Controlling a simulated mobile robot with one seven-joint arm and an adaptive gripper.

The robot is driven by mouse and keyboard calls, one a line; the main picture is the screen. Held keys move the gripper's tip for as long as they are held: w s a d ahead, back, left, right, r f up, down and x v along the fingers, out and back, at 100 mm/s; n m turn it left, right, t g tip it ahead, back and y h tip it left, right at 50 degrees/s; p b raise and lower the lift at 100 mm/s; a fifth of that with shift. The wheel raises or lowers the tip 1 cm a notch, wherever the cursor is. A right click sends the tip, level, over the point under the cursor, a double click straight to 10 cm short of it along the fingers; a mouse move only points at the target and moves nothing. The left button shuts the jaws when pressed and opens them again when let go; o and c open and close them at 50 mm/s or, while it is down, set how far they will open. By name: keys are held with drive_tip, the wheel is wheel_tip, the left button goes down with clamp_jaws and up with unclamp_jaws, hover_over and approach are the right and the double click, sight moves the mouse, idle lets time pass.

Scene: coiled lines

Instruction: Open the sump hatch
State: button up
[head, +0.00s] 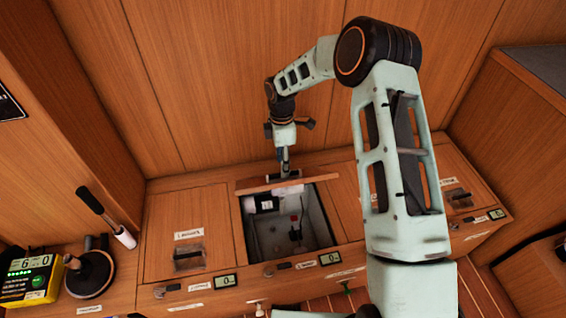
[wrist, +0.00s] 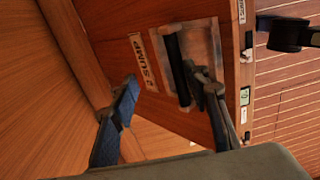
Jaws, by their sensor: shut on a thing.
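The sump hatch lid (head: 255,185) is a wooden panel, raised and seen almost edge-on at the back of its opening. In the wrist view its face (wrist: 118,62) shows a "SUMP 2" label (wrist: 142,62) and a dark bar handle (wrist: 175,65) in a pale recess. My gripper (head: 284,173) is at the lid, shut on the hatch; in the wrist view one finger of my gripper (wrist: 168,100) lies beside the handle and the other stands apart to the left. The exact contact is hard to see. Below the lid, the sump opening (head: 270,235) shows a grey well with fittings inside.
Closed hatches with recessed handles lie left (head: 188,260) and right (head: 459,198) of the opening. A green-and-yellow meter (head: 35,280) and a dark round-based item (head: 90,275) stand at the left. Wood panelling (head: 220,80) closes off the back.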

drive_tip(key=shift+w+d, duration=0.15)
drive_tip(key=shift+w, duration=0.15)
